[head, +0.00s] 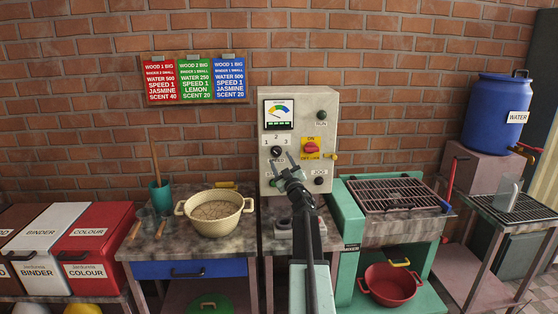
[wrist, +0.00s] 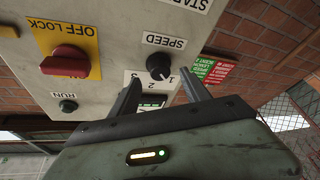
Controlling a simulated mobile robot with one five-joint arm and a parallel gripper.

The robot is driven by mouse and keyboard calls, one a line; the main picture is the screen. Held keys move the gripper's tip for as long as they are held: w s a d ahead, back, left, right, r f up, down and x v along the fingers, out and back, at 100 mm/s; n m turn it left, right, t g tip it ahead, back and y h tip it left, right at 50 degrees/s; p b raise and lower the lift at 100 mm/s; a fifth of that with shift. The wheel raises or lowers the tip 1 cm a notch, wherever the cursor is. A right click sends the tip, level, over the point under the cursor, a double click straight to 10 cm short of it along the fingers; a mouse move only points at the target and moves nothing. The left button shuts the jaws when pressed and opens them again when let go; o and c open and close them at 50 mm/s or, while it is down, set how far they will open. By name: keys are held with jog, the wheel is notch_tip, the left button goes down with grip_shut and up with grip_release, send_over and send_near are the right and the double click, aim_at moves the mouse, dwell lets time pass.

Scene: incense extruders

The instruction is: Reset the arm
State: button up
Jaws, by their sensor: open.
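My arm reaches up and forward in the middle of the head view. My gripper (head: 283,158) is open and empty in front of the control box (head: 326,103), close to its black speed knob (head: 276,151). In the wrist view the two fingers of my gripper (wrist: 160,88) stand apart, with the speed knob (wrist: 159,67) showing just beyond and between them. I cannot tell whether a finger touches the knob. The red lock switch (head: 311,148) and the lit gauge screen (head: 279,114) are on the same box.
A cream pot (head: 214,225) of brown material stands on the left bench. A green machine (head: 346,217) with a wire rack (head: 390,194) is right of my arm, with a red pot (head: 389,287) below. A blue water barrel (head: 495,112) stands far right. Coloured bins (head: 95,247) are left.

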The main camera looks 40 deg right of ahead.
jog(key=v, duration=0.4)
jog(key=shift+s+b, duration=0.1)
jog(key=shift+b, duration=0.3)
